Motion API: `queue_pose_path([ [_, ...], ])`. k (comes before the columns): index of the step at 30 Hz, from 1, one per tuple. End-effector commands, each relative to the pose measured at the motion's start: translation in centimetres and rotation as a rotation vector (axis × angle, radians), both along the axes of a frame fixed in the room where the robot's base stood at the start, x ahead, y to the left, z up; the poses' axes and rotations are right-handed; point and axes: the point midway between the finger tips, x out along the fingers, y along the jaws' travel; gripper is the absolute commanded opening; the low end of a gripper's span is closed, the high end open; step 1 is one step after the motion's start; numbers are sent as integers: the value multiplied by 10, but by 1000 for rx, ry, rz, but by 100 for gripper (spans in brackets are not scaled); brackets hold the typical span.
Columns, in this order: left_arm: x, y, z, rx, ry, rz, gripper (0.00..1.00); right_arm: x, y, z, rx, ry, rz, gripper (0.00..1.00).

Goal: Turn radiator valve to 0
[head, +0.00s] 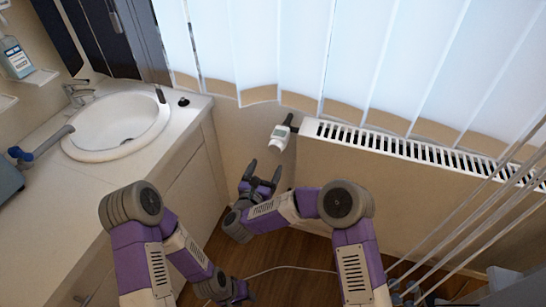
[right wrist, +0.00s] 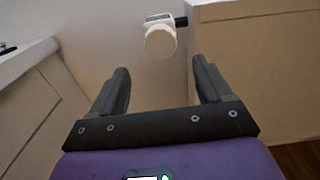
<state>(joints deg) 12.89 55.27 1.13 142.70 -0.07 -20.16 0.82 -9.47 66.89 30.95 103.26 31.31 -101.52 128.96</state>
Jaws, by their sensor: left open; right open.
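The radiator valve (head: 280,137) is a white knob on a dark fitting at the left end of the white radiator (head: 400,145). In the right wrist view the valve (right wrist: 160,40) shows its round white end, ahead of the fingertips and roughly between them. No number on it can be read. My right gripper (head: 262,170) is open and empty, a little below the valve and apart from it; its two fingers also show in the right wrist view (right wrist: 160,75). My left gripper (head: 240,292) is low at the bottom of the head view, over the floor, with no object visible in it.
A counter (head: 190,125) with a round sink (head: 115,125) stands on the left, its cabinet side close to my arms. Vertical blinds (head: 300,50) hang behind the radiator. Pale thin bars (head: 480,215) cross the right side. A cable (head: 290,268) lies on the wooden floor.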

Motion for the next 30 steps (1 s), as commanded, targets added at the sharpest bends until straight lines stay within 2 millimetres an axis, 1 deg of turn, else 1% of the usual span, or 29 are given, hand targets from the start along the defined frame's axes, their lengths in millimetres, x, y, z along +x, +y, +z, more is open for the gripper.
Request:
queue_pose_path([
  [4,0,0,-4,0,0,0,43,13,-5,1,23,-15,-15,78],
  [9,0,0,-10,0,0,0,43,40,-14,1,22,-14,-14,78],
  [15,0,0,-14,0,0,0,43,63,-22,1,20,-13,-11,78],
  [19,0,0,-15,0,0,0,43,70,-23,2,18,-11,-9,78],
  [26,0,0,-15,0,0,0,43,71,-24,2,17,-11,-9,78],
  [27,0,0,-15,0,0,0,43,71,-24,2,17,-11,-9,75],
  [30,0,0,-15,0,0,0,43,71,-24,2,17,-11,-9,60],
])
